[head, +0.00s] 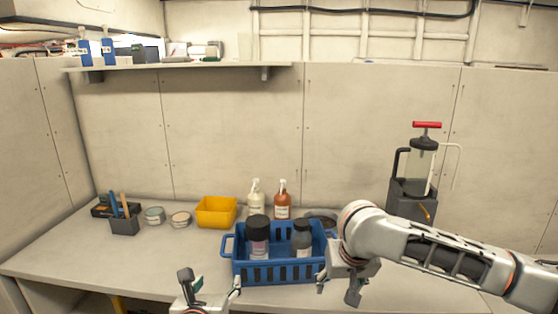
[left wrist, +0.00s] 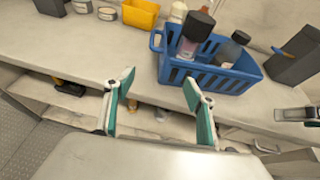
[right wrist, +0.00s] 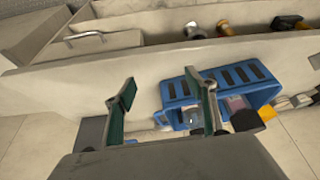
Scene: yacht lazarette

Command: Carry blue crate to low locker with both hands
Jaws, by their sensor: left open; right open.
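The blue crate (head: 270,272) stands upright on the bench near its front edge, with a handle at its left end. My left gripper (head: 212,284) is open and empty, in front of the crate's left end. It appears apart from the crate (left wrist: 208,78) in the left wrist view. My right gripper (head: 337,288) is open beside the crate's right end. In the right wrist view the crate (right wrist: 240,75) is just beyond its fingers; contact cannot be told.
A yellow bin (head: 216,211), two pump bottles (head: 282,200), tins and a tool holder (head: 124,226) stand behind and left of the crate. A pump device (head: 412,195) stands at right. Below the bench, open storage holds a yellow-black tool (left wrist: 70,86). The left bench front is clear.

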